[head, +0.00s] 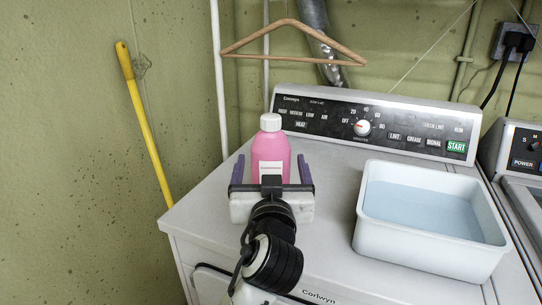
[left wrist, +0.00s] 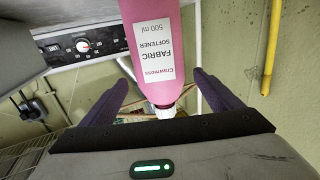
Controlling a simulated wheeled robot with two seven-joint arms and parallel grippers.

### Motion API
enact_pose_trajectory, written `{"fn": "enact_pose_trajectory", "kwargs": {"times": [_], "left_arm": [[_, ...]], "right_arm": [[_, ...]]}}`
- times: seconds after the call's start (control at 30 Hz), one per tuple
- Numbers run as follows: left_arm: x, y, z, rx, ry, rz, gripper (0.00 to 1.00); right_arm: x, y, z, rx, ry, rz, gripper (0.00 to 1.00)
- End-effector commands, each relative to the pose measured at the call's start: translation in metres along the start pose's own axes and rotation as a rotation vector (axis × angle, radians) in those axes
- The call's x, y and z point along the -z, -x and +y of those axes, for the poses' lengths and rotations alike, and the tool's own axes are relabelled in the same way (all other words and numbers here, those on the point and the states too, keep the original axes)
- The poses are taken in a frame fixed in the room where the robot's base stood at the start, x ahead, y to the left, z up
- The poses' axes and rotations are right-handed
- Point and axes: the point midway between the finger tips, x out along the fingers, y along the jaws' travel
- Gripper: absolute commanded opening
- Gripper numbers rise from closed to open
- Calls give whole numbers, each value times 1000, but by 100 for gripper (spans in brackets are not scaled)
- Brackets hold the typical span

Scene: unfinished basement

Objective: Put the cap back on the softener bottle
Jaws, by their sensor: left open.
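The pink softener bottle (head: 270,152) stands upright on the white dryer top (head: 330,185), near its left back part. A white cap (head: 270,122) sits on the bottle's top; I cannot tell how tightly. In the left wrist view the bottle (left wrist: 158,50) appears upside down with its label towards me, and the white cap (left wrist: 166,111) is partly hidden by the gripper body. My left gripper (head: 271,172) is open in front of the bottle, one purple finger to each side of it, with no visible contact. My right gripper is not in view.
A white tub (head: 425,245) of bluish liquid stands to the right on the dryer top. The control panel (head: 375,128) rises behind. A wooden hanger (head: 292,54) hangs above the bottle. A yellow pole (head: 147,125) leans on the left wall. Another machine (head: 522,160) is at the right.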

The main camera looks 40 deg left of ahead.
Motion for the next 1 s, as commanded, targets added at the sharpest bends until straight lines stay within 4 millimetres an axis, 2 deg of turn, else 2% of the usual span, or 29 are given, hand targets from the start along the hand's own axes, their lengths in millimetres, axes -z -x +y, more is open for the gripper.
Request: {"fn": "enact_pose_trajectory", "kwargs": {"times": [0.1,0.3,1.0], "left_arm": [[-2,20,0,-2,1,-2,85],[0,35,0,0,1,0,85],[0,36,0,1,0,0,85]], "right_arm": [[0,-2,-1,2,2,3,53],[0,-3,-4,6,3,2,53],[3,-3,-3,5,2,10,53]]}}
